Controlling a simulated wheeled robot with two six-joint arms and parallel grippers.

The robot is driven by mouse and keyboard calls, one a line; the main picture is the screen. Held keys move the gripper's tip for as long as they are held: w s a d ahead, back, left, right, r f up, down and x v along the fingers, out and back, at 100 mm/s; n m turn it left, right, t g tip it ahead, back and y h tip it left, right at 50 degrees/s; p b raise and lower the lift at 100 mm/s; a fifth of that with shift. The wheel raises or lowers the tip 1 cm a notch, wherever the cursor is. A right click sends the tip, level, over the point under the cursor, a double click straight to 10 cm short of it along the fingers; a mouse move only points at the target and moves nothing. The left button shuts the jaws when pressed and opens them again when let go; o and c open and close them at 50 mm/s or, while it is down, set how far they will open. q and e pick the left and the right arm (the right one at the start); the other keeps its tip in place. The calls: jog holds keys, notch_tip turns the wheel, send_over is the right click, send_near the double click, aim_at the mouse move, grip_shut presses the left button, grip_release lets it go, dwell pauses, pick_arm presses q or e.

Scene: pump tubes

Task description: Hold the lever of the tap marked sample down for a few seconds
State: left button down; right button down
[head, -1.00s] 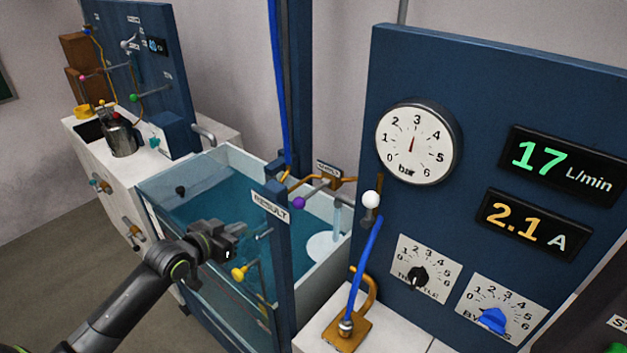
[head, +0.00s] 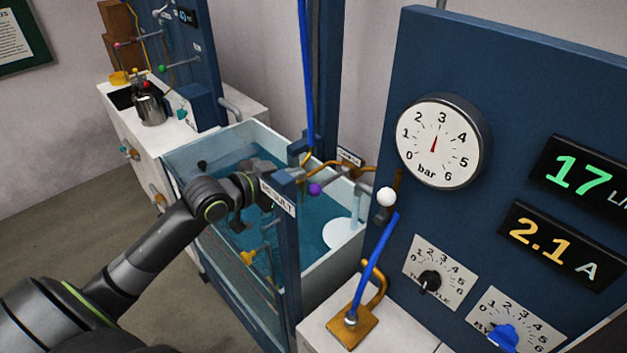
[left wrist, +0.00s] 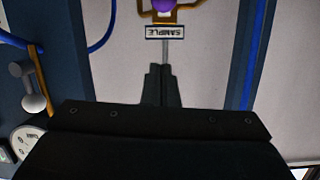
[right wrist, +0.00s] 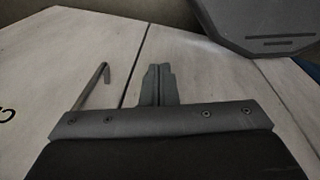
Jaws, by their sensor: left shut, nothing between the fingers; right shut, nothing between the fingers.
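The sample tap's sign (left wrist: 164,32) appears upside down in the left wrist view. Just above it, a purple ball (left wrist: 163,5) is cut by the top edge. In the head view the purple ball (head: 314,189) is on a grey lever beside brass pipe, over the water tank. My left gripper (left wrist: 162,70) is shut and empty, its fingertips pointing toward the sign. In the head view the gripper (head: 262,182) is left of the purple ball, partly hidden by the blue post and its sign; contact is not visible. My right gripper (right wrist: 158,70) is shut and empty.
The water tank (head: 215,138) lies under my left arm. A white ball (head: 386,197) and blue tube (head: 372,265) stand right of the tap, before the gauge panel (head: 520,85). A grey bent rod (right wrist: 90,87) stands by my right gripper over a pale surface (right wrist: 40,75).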

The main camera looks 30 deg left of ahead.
pick_arm(q)
jog(key=p, duration=0.2)
send_over(311, 192)
jog(key=w+d, duration=0.1)
jog(key=w, duration=0.1)
jog(key=shift+w+d+f, duration=0.1)
jog(key=shift+f, duration=0.35)
jog(key=shift+w+d+f, duration=0.1)
jog(key=shift+f, duration=0.35)
jog(key=f, duration=0.2)
jog(key=s+p, duration=0.1)
jog(key=shift+a+f, duration=0.4)
jog(key=shift+s+a+f, duration=0.2)
jog(key=shift+s+f, duration=0.2)
jog(key=shift+w, duration=0.1)
jog(key=shift+f, duration=0.1)
jog(key=f+b, duration=0.1)
jog(key=b, duration=0.1)
jog(key=f+b, duration=0.1)
jog(key=b, duration=0.2)
jog(key=f+t+b, duration=0.1)
jog(key=b, duration=0.1)
jog(key=shift+s, duration=0.25)
jog(key=shift+r, duration=0.15)
